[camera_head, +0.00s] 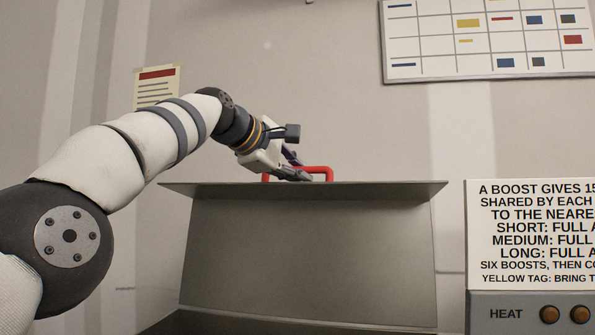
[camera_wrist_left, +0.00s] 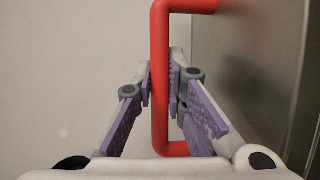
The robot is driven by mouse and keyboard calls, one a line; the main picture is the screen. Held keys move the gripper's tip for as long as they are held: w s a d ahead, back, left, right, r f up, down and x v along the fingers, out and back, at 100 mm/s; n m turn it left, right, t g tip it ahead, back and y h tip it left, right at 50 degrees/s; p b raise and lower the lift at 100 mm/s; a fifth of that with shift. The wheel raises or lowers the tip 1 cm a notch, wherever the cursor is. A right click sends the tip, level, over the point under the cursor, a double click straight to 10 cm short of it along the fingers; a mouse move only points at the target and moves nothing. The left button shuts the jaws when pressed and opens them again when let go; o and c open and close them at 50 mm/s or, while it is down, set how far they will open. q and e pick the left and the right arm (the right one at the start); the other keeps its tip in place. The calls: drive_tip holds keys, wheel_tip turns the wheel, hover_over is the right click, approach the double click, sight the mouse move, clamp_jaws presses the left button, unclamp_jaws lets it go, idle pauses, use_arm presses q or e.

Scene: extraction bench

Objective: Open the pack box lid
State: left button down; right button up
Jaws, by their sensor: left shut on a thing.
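The grey pack box shows in the head view as a broad upright panel (camera_head: 310,260) topped by a wider lip (camera_head: 220,188). I cannot tell for sure whether this panel is the raised lid or a box wall. A red handle (camera_head: 329,174) stands at the top edge, partly hidden behind my left gripper (camera_head: 303,174). In the left wrist view my left gripper (camera_wrist_left: 160,88) is shut on the bar of the red handle (camera_wrist_left: 160,45), its purple pads on either side. The handle joins a grey surface (camera_wrist_left: 245,70) at the right. My right gripper is not in view.
A sign (camera_head: 530,230) with text stands at the right above a HEAT panel (camera_head: 507,314) with brown knobs. A chart (camera_head: 490,40) and a small notice (camera_head: 157,88) are on the back wall. The space above the handle is clear.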

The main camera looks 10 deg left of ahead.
use_arm(q)
drive_tip(key=c, duration=1.6)
unclamp_jaws()
drive_tip(key=shift+s, duration=0.1)
drive_tip(key=shift+s+a+r, duration=0.15)
drive_tip(key=shift+r, duration=0.05)
drive_tip(key=v, duration=1.1)
drive_tip(key=shift+s, duration=0.25)
drive_tip(key=shift+f, duration=0.1)
